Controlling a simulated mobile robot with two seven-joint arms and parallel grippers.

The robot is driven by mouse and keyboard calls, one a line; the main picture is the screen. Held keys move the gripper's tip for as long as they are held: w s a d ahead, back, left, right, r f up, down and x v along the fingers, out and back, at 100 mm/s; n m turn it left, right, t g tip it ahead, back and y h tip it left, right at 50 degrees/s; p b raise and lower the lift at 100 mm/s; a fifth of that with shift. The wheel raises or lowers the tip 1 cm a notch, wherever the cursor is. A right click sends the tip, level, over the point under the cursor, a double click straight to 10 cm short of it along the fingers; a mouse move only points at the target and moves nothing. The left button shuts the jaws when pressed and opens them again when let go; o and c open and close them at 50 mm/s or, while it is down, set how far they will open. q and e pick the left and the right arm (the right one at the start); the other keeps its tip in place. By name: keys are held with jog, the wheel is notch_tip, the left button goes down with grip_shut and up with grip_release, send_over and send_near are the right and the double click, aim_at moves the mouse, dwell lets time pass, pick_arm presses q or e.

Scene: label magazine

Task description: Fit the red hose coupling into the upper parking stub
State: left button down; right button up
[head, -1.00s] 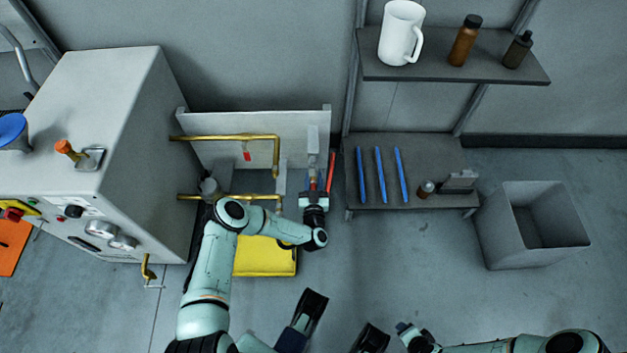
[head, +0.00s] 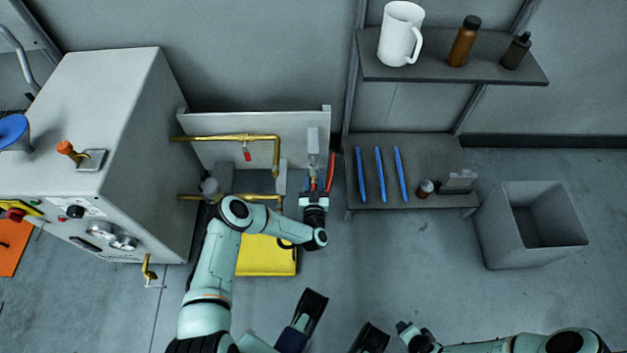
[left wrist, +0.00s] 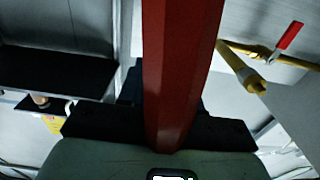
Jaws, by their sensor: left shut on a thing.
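My left gripper (head: 314,194) is shut on the red hose coupling, at the pipe panel. In the left wrist view the red coupling (left wrist: 178,70) stands upright in the picture between the dark fingers, its far end out of frame. In the head view only a small red part of it (head: 313,184) shows beyond the fingers. Beyond it is a grey upright fitting (head: 313,142) on the panel. I cannot tell which part is the upper parking stub, or whether the coupling touches it. My right gripper (head: 405,328) is low in the head view, away from the panel; its jaws are unclear.
Brass pipes (head: 225,138) with a red-handled valve (head: 247,152) run from the white cabinet (head: 100,110). A red strip (head: 331,170) is just right of the left gripper. The shelf unit (head: 430,150) is close on the right. A yellow box (head: 265,257) lies below the panel.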

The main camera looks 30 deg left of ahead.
jog(key=shift+r, duration=0.15)
dwell(0.3)
pick_arm(q)
jog(key=shift+b+x, duration=0.5)
jog(key=shift+x, duration=0.8)
pick_arm(e)
jog(key=shift+f, duration=0.75)
pick_arm(q)
jog(key=c, duration=0.7)
grip_release()
jog(key=shift+p+v, duration=1.95)
jog(key=shift+v, duration=4.8)
pick_arm(e)
jog(key=s+a+r+g+y, duration=0.1)
jog(key=s+a+r, duration=0.1)
jog(key=s+r, duration=0.2)
jog(key=shift+s+a+g, duration=0.3)
jog(key=shift+s+a, duration=0.1)
jog(key=shift+s, duration=0.25)
jog(key=shift+r, duration=0.1)
